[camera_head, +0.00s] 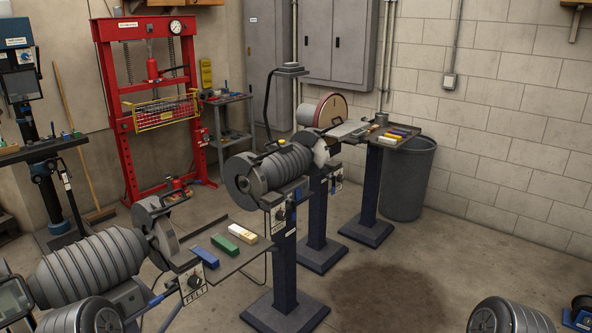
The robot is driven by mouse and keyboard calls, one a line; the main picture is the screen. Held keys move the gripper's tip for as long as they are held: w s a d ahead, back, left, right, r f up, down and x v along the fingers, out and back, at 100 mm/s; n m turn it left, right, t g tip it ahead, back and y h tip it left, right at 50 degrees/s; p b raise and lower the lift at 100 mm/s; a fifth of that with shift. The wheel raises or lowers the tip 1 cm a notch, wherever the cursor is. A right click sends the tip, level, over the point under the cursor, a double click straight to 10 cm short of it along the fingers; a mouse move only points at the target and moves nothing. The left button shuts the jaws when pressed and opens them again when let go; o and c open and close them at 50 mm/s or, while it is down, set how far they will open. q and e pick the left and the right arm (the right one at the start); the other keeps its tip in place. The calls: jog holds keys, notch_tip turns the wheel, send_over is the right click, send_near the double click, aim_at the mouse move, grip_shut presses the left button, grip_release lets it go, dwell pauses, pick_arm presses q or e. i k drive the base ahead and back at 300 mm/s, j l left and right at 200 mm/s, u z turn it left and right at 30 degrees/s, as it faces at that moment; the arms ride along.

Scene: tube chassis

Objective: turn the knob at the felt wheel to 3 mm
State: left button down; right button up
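Three bench machines stand on blue pedestals in a row. The nearest has a ribbed grey motor, a dark grey wheel (153,216) that may be the felt wheel, and a small panel with a black round knob (193,281). A second knob (280,213) sits on a similar panel at the middle machine, and a third panel (336,183) is at the far one. The knob settings cannot be read. Neither gripper shows; only rounded parts of my arms appear at the bottom edge.
Blue, green and white bars (234,242) lie on the near machine's tray. A red press (155,80) stands behind, with a grey bin (409,178) beyond the far machine. The floor at right is mostly clear, with a dark stain (385,305).

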aim_at(194, 281)
jog(key=u, duration=1.3)
jog(key=l+z, duration=0.2)
jog(key=l, duration=0.3)
jog(key=l+z, duration=0.25)
jog(key=l, duration=0.3)
jog(key=i+l+z, duration=0.2)
jog(key=l, duration=0.3)
jog(key=l+z, duration=0.2)
jog(key=l, duration=0.3)
